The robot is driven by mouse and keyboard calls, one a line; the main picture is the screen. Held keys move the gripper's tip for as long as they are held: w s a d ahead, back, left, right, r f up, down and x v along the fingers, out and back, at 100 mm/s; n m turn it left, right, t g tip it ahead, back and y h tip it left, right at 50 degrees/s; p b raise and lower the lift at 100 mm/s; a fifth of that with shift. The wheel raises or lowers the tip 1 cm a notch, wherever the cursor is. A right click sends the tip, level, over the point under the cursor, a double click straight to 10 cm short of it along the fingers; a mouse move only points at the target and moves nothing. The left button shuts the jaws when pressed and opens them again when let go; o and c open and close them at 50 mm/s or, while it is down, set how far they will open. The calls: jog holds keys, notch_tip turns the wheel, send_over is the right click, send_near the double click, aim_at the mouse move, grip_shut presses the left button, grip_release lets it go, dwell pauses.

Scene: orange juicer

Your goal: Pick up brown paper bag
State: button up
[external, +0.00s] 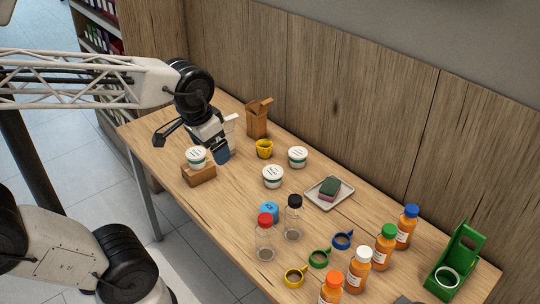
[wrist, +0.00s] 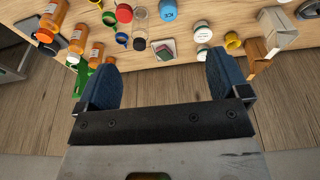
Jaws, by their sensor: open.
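The brown paper bag (external: 258,119) stands upright at the back left of the table, near the wooden wall panel, with its top open.
A pale bag-like thing (wrist: 274,28) stands beside the brown bag. A yellow cup (external: 264,149) and white tubs (external: 298,157) are close by. A tub rests on a brown block (external: 198,175). Bottles (external: 386,247), rings and a sponge tray (external: 345,188) occupy the right side.

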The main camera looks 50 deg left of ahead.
notch_tip(320, 180, up, 5)
jog(key=m+g+y, duration=0.4)
jog(key=m+y, duration=1.3)
jog(key=y, duration=0.1)
send_over(264, 117)
jog(key=d, duration=0.5)
notch_tip(264, 117, down, 33)
jog(key=shift+a, duration=1.35)
